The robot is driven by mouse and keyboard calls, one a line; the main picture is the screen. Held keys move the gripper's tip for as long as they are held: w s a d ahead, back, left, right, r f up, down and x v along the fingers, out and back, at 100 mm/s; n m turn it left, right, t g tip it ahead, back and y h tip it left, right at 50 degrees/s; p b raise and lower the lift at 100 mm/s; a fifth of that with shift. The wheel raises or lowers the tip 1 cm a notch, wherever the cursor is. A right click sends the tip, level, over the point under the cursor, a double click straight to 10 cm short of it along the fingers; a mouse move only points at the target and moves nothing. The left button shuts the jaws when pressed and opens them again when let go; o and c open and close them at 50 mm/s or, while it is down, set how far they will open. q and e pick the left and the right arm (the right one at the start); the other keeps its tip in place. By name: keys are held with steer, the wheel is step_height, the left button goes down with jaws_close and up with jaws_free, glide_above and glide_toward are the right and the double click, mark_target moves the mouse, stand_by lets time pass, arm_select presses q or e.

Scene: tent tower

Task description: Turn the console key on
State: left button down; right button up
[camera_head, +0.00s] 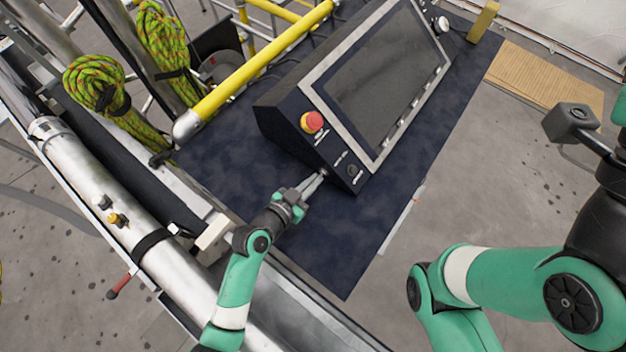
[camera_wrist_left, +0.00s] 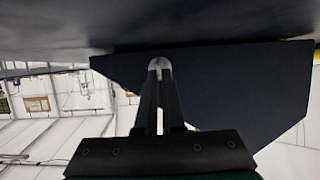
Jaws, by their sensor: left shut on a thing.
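The console (camera_head: 286,124) is a dark wedge-shaped box with a large grey-framed screen. My left gripper (camera_head: 318,182) is at the lower left side of the console, near its front corner. In the left wrist view the left gripper (camera_wrist_left: 160,98) is shut on a small silver piece with a rounded top, which looks like the key (camera_wrist_left: 159,65). The piece is against or just in front of the console's dark side panel (camera_wrist_left: 235,85). The key's slot and turn angle are hidden.
A red push button (camera_head: 311,122) and a small dark knob (camera_head: 353,171) sit on the console's sloped face. The dark blue table (camera_head: 345,250) has clear room in front. A yellow rail (camera_head: 260,67) and green rope coils (camera_head: 95,82) stand at left.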

stand_by(0.9)
arm_select(q)
steer(key=shift+s+d+m+t+y+b, duration=0.15)
steer(key=shift+m+t+y, duration=0.15)
steer(key=shift+m, duration=0.3)
steer(key=shift+d+m+t+y+b, duration=0.15)
steer(key=shift+m+t+y, duration=0.15)
steer(key=shift+m, duration=0.3)
steer(key=shift+s+d+f+m+t+y, duration=0.15)
steer(key=shift+m+t+y, duration=0.5)
steer(key=shift+m, duration=0.45)
steer(key=c, duration=1)
jaws_free()
